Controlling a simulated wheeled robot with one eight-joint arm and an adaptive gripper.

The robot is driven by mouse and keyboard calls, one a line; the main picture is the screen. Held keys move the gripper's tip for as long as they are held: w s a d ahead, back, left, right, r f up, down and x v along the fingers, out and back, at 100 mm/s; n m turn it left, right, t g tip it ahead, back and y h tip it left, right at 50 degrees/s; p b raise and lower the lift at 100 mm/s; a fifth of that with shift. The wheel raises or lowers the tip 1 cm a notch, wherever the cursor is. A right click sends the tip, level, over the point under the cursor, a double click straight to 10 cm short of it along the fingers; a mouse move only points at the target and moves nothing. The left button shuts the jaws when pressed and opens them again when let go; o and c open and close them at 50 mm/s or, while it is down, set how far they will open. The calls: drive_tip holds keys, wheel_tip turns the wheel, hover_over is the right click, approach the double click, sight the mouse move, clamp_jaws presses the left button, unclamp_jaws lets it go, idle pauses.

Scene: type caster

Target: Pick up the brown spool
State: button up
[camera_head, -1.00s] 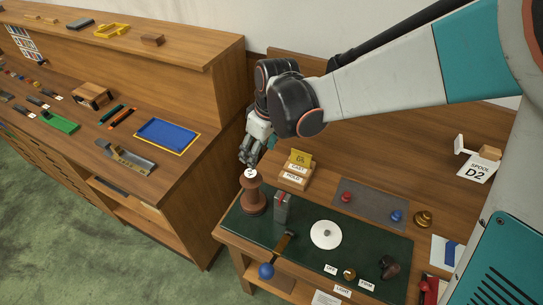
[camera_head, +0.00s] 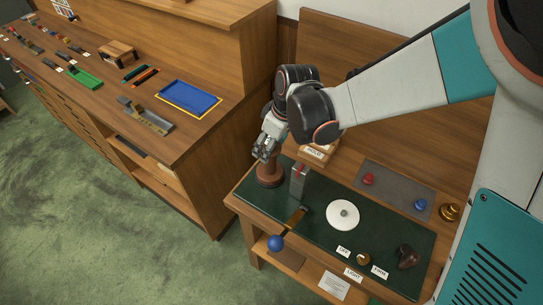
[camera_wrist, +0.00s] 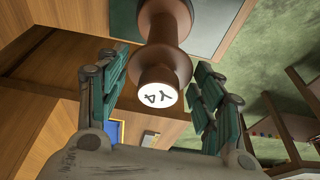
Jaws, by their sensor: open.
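The brown spool (camera_head: 269,173) stands upright at the left end of the green mat on the bench. My gripper (camera_head: 263,155) is just over its top in the head view and hides its upper end. In the wrist view the spool (camera_wrist: 166,50) shows its round white end label, which reads Y4. The spool's labelled end lies between the two open fingers of my gripper (camera_wrist: 161,66), with a visible gap on each side. The fingers do not hold it.
A grey upright block (camera_head: 299,182) with a red top stands close to the right of the spool. A white disc (camera_head: 342,215) and a blue-knobbed lever (camera_head: 276,242) are further off. A wooden box labelled HOLD (camera_head: 316,152) stands behind. The left cabinet (camera_head: 215,130) is near.

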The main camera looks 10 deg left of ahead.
drive_tip(key=b+x, duration=0.2)
drive_tip(key=x, duration=0.3)
drive_tip(key=shift+b, duration=0.4)
drive_tip(key=c, duration=0.8)
drive_tip(key=shift+c, duration=0.2)
drive_tip(key=shift+r, duration=0.1)
